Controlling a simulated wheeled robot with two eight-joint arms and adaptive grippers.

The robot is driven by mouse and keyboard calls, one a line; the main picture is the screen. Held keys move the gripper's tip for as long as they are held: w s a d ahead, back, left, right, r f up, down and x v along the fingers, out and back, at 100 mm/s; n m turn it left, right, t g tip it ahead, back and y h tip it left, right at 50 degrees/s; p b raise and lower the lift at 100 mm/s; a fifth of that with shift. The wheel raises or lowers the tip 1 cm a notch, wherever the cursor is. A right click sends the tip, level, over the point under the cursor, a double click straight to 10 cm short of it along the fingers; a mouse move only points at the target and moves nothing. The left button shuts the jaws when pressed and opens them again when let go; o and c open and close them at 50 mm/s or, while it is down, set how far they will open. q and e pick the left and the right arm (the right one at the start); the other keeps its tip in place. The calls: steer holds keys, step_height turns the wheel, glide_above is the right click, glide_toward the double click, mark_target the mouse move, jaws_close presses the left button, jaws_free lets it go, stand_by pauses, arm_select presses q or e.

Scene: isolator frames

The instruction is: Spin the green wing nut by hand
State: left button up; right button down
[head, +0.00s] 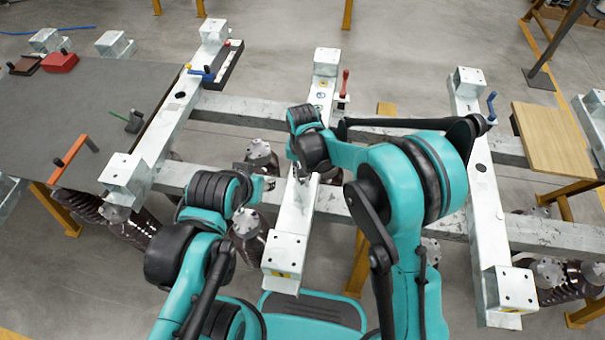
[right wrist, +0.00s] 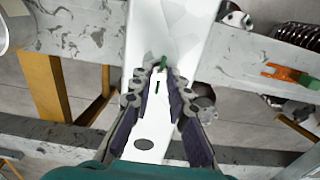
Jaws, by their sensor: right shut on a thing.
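In the right wrist view, a small green wing nut (right wrist: 162,62) stands on the pale metal beam (right wrist: 165,25). My right gripper (right wrist: 161,74) has its two fingertips closed in around it from both sides. In the head view my right gripper (head: 301,173) points down at the middle beam (head: 293,215), and the wing nut is hidden behind my arm. My left arm's wrist (head: 215,190) is left of that beam, and its fingers do not show clearly.
Beams with a blue handle (head: 492,105) and a red handle (head: 345,85) stand around. A dark table (head: 90,95) at left carries a red block (head: 60,61) and an orange-handled tool (head: 72,152). Brown ribbed insulators (head: 570,280) hang below. A wooden board (head: 550,138) lies at right.

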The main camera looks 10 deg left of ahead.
steer(key=n, duration=0.5)
steer(key=shift+n, duration=0.3)
steer(key=n, duration=0.4)
steer(key=shift+n, duration=0.3)
steer(key=n, duration=1.4)
steer(key=shift+n, duration=0.3)
steer(key=n, duration=1)
steer(key=shift+n, duration=0.4)
steer(key=n, duration=0.4)
steer(key=shift+n, duration=0.3)
